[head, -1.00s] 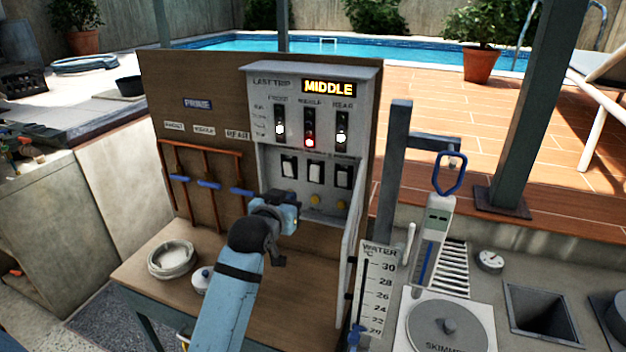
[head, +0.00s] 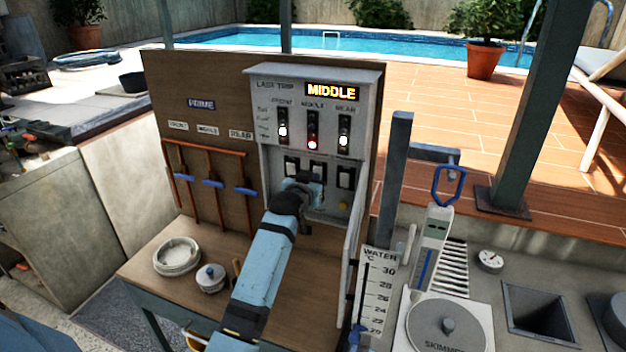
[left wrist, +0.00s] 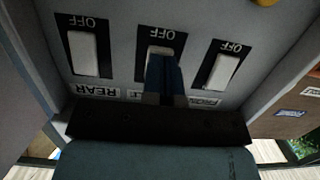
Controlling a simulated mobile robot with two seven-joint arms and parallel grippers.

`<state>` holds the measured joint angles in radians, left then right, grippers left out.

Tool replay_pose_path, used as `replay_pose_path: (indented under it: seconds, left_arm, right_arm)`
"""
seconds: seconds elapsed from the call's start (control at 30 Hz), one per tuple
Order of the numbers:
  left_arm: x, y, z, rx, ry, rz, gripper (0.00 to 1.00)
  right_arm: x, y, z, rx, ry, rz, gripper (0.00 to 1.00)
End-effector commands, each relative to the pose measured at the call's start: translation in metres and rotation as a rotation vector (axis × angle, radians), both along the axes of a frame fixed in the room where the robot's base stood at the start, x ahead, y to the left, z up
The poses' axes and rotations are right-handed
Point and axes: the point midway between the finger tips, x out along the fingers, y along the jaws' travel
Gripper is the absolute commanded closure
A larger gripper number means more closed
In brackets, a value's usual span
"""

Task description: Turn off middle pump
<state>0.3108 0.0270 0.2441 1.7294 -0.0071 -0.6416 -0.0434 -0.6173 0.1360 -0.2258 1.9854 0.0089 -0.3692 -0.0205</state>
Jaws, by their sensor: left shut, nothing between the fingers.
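The grey pump control box (head: 364,120) has a display reading MIDDLE. Below it are a front white light (head: 283,131), a middle red light (head: 313,145) and a rear white light (head: 344,141). The front switch (head: 291,166) and rear switch (head: 345,178) are white rockers. My left gripper (head: 306,190) is shut and empty, in front of the switch row, partly covering it in the head view. In the left wrist view, which shows the labels upside down, its fingertips (left wrist: 164,62) are at the middle switch (left wrist: 158,49), overlapping its lower part. I cannot tell whether they touch.
The box's open door (head: 352,240) stands to the right of my left arm. Blue-handled valves (head: 212,183) are on the board at left.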

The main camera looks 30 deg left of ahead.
Motion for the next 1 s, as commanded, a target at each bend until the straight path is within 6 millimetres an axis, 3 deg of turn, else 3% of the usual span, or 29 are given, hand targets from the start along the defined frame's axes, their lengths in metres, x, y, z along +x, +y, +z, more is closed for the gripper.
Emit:
replay_pose_path:
  seconds: [0.37,0.6,0.8,1.0]
  left_arm:
    - [0.002,0.000,-0.001,0.001,-0.003,0.000,1.00]
    - [0.010,0.002,-0.014,0.031,-0.125,0.000,1.00]
    - [0.013,0.003,-0.012,0.059,-0.249,0.000,1.00]
    - [0.015,0.004,-0.009,0.063,-0.263,0.000,1.00]
  right_arm:
    - [0.000,0.001,0.000,0.002,-0.002,0.000,0.64]
    - [0.001,0.005,-0.029,0.010,-0.004,0.005,0.64]
    - [-0.001,0.008,-0.052,0.011,0.006,0.012,0.64]
    - [-0.001,0.006,-0.045,0.008,0.006,0.012,0.64]
